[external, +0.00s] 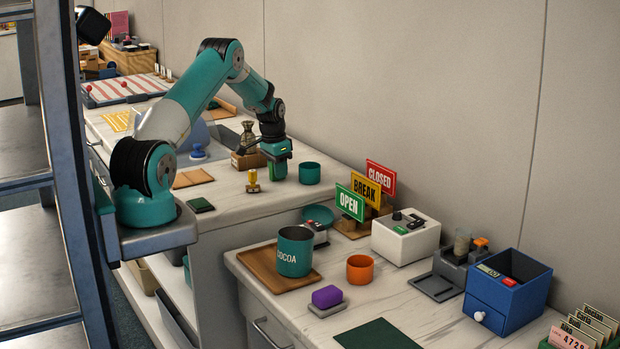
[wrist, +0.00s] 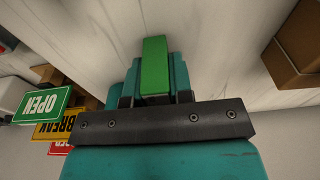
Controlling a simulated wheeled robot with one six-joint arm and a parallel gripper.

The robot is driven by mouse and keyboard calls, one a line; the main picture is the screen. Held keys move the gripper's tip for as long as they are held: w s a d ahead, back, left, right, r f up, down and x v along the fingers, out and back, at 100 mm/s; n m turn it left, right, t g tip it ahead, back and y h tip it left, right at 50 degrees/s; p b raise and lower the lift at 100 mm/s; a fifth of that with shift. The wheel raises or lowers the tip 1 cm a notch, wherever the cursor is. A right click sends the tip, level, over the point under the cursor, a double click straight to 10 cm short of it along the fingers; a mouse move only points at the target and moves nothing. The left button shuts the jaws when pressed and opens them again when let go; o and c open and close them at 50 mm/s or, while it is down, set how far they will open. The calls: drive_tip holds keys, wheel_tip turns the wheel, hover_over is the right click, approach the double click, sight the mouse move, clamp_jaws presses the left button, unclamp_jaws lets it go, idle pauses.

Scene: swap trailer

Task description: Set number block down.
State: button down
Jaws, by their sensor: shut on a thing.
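My gripper (external: 277,170) points down over the white marble counter (external: 236,192) in the external view. It is shut on a plain green block, the number block (wrist: 154,66), which shows between the fingers in the wrist view. No number can be read on its visible face. In the external view the block is mostly hidden by the gripper. I cannot tell whether its underside touches the counter.
A teal cup (external: 309,173) stands just right of my gripper, and a yellow stamp (external: 252,182) just left of it. A wooden box with a sack (external: 247,158) is behind. OPEN, BREAK and CLOSED signs (external: 365,190) stand further right. Marble is bare in front.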

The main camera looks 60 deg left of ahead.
drive_tip(key=shift+f, duration=0.1)
drive_tip(key=c, duration=1.4)
unclamp_jaws()
drive_tip(key=shift+c, duration=0.2)
drive_tip(key=o, duration=0.4)
drive_tip(key=r, duration=0.3)
drive_tip(key=s+r+b, duration=0.1)
drive_tip(key=r, duration=0.7)
drive_tip(key=shift+s+r, duration=0.15)
drive_tip(key=shift+r, duration=0.5)
